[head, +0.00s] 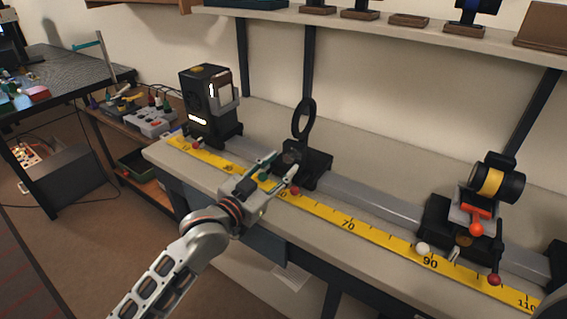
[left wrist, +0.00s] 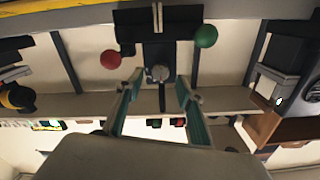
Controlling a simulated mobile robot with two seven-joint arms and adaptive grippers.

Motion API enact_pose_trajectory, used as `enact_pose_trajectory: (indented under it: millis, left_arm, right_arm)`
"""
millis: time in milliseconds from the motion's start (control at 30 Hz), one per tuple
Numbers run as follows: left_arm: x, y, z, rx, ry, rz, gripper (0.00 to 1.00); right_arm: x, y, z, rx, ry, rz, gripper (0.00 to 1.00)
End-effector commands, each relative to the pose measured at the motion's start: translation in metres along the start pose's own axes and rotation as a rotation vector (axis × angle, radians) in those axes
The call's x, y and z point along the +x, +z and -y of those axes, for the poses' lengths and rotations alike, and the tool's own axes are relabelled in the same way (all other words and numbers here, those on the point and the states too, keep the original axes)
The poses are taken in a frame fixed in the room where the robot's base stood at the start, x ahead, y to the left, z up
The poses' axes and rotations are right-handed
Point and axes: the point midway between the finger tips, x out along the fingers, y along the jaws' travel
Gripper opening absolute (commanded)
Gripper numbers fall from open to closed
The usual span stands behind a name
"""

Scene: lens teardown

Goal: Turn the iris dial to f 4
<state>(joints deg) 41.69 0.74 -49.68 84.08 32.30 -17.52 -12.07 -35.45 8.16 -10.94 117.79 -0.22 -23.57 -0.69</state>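A black carriage with an upright dark ring (head: 303,118) stands on the rail in the middle of the head view. My left gripper (head: 284,162) reaches toward the front of this carriage from the left. Its fingers are open, with a clear gap between the tips. In the left wrist view, a small grey round knob (left wrist: 159,73) on a black block (left wrist: 158,50) shows between and just beyond the fingertips (left wrist: 160,79). I cannot tell whether either finger touches it. No dial marking or f-number is readable. My right gripper is in neither view.
A red ball (left wrist: 110,59) and a green ball (left wrist: 205,36) flank the knob. A yellow scale (head: 380,236) runs along the bench front. A lamp housing (head: 208,105) stands left; a carriage with a yellow-banded barrel (head: 490,181) stands right. The rail between (head: 365,198) is clear.

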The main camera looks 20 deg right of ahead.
Motion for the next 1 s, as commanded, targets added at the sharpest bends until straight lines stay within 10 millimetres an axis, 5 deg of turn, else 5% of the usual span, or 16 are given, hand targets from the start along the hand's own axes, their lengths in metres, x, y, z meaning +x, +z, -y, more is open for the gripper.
enact_pose_trajectory:
  millis: [200, 500, 667, 1000]
  left_arm:
    - [0.021, 0.002, 0.0, -0.001, 0.0, 0.001, 0.37]
    - [0.024, 0.0, 0.0, 0.0, -0.001, 0.0, 0.37]
    - [0.024, 0.0, 0.001, 0.0, -0.001, 0.0, 0.01]
    - [0.024, -0.001, 0.001, 0.029, -0.001, 0.001, 0.0]
  right_arm:
    - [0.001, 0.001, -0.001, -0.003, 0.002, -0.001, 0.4]
    - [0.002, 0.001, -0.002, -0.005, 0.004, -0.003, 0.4]
    - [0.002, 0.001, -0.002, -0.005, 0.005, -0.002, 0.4]
    - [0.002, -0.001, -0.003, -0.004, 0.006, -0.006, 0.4]
